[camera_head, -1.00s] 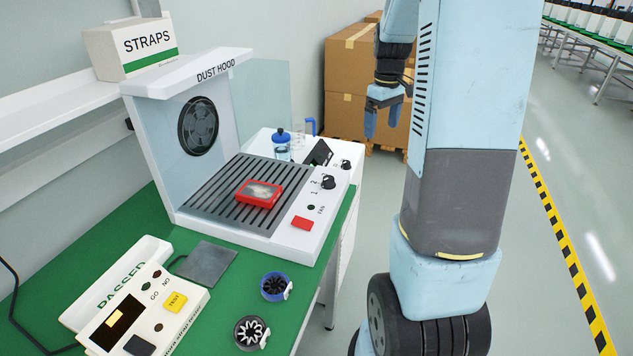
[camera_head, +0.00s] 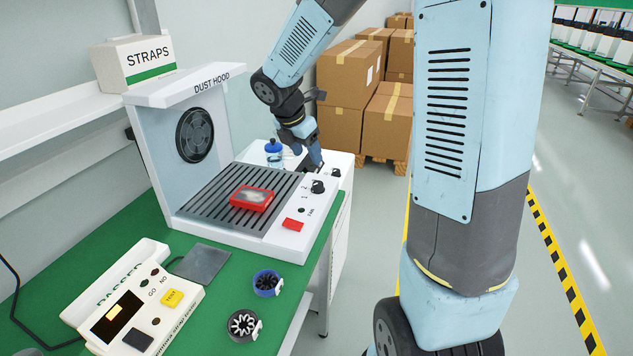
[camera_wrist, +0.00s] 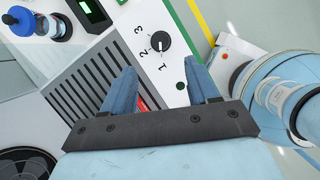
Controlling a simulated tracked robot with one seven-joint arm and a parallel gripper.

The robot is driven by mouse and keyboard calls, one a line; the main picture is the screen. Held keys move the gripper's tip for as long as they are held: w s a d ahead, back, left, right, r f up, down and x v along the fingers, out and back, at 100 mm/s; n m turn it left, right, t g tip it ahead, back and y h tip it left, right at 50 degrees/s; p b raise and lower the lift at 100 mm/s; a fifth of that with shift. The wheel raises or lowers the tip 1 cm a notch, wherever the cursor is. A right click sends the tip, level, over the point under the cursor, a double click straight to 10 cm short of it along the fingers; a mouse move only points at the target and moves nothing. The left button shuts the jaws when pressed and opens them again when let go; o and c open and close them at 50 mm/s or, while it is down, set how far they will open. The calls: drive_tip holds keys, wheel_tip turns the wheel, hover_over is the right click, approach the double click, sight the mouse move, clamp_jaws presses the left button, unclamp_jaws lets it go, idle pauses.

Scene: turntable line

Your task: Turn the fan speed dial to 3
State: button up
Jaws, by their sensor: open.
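The fan speed dial (camera_head: 318,186) is a black round knob on the white front panel of the dust hood (camera_head: 212,80). In the wrist view the dial (camera_wrist: 160,42) is uncovered, with the numbers 1, 2 and 3 around its left side. Its small white mark seems to face down towards 1, but it is too small to be sure. My gripper (camera_head: 310,156) is just behind and above the panel. In the wrist view my gripper (camera_wrist: 160,70) is open and empty, its two blue fingers spread below the dial, apart from it.
A red switch (camera_head: 293,224) and a small dark light (camera_head: 301,210) share the panel. A red tray (camera_head: 252,198) lies on the slotted grille (camera_head: 200,203). Cardboard boxes (camera_head: 345,90) stand at the back.

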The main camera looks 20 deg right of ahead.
sight(317, 183)
drive_tip(key=x, duration=1.1)
drive_tip(key=shift+a+f, duration=0.1)
drive_tip(key=shift+f, duration=0.35)
